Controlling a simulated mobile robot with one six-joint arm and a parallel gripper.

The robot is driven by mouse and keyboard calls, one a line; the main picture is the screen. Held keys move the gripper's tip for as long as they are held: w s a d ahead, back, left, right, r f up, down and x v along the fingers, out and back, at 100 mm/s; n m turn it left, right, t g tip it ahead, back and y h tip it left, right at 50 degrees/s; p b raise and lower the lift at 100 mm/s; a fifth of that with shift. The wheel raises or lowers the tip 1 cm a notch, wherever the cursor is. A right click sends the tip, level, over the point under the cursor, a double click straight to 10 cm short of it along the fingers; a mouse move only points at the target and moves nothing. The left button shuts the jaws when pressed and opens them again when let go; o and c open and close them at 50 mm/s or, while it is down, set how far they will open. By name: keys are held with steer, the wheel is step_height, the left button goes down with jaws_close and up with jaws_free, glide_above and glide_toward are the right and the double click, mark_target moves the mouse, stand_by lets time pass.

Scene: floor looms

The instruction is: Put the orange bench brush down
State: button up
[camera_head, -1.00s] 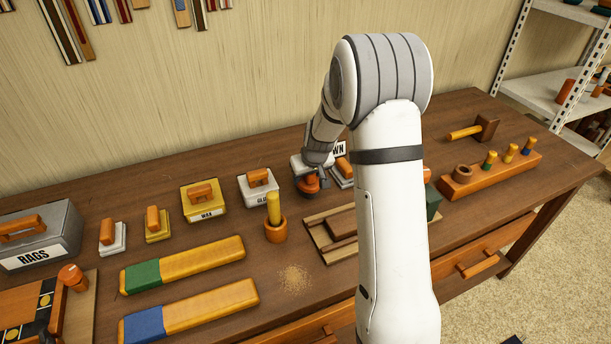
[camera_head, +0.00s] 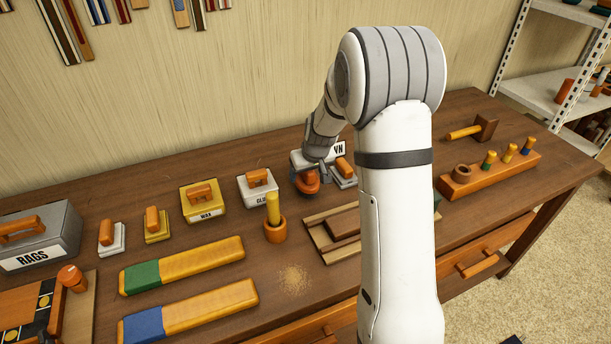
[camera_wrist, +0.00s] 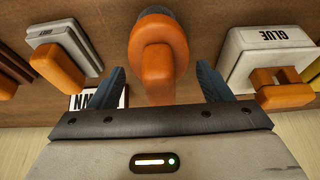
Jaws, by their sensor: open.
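The orange bench brush (camera_head: 306,183) rests on the bench top, just in front of my wrist in the head view. In the wrist view, the brush's rounded orange handle (camera_wrist: 158,65) is in the middle, with a blue-grey part beyond it at the top edge. My gripper (camera_wrist: 160,68) is open, with one dark finger on each side of the handle and a visible gap on both sides.
The GLUE tin (camera_head: 258,187) stands left of the brush, and a grey sanding block (camera_head: 343,172) with an orange grip stands close on its right. A cup (camera_head: 275,231) with a yellow handle is in front. A tray (camera_head: 325,238) lies front right. A label reading WN is partly hidden.

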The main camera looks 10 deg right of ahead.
steer(key=a+v, duration=0.1)
steer(key=v, duration=0.7)
steer(key=s+r+m+g, duration=0.1)
steer(key=s+r, duration=0.2)
steer(key=s, duration=1.2)
steer(key=s+r+m, duration=0.1)
steer(key=s+r, duration=0.2)
steer(key=s, duration=1.1)
steer(key=shift+s+r+g+h, duration=0.25)
steer(key=shift+s+g+h, duration=0.1)
steer(key=shift+g+h, duration=0.05)
steer(key=shift+r, duration=0.3)
steer(key=shift+o, duration=0.5)
